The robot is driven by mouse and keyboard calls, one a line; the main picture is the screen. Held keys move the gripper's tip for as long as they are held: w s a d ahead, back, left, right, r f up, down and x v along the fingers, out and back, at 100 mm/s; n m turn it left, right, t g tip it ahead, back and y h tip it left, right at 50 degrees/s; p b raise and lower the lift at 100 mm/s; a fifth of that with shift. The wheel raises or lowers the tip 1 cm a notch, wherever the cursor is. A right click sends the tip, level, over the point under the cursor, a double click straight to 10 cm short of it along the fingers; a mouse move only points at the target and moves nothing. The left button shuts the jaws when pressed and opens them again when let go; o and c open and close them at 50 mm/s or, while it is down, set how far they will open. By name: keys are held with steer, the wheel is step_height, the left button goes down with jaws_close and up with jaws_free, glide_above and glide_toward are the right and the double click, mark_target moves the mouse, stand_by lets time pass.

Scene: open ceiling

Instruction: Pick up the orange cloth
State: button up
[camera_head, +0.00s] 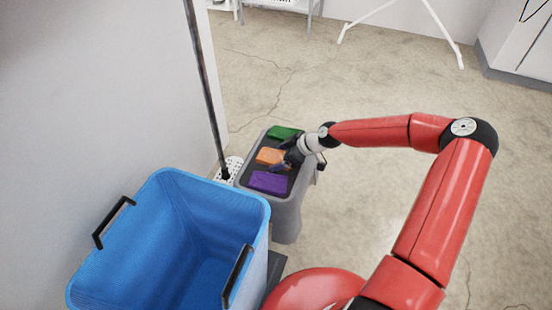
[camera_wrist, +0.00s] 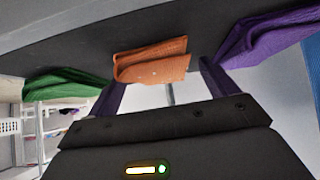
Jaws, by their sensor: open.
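The orange cloth (camera_head: 270,156) lies folded on the dark top of a grey bin (camera_head: 287,215), between a green cloth (camera_head: 284,132) and a purple cloth (camera_head: 268,182). My gripper (camera_head: 287,164) is at the right end of the orange cloth in the head view and hides part of it. In the wrist view the orange cloth (camera_wrist: 152,62) is just beyond and between the two fingers of my gripper (camera_wrist: 160,78), which are open with nothing held. I cannot tell whether the fingertips touch the cloth.
A large blue basket (camera_head: 165,195) with black handles stands in front of the grey bin. A dark pole (camera_head: 205,85) rises at the bin's left, by the wall. In the wrist view, the purple cloth (camera_wrist: 262,45) is close to the right finger. Open floor lies right.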

steer(key=c, duration=1.1)
steer(key=shift+o, duration=0.2)
steer(key=shift+r, duration=0.1)
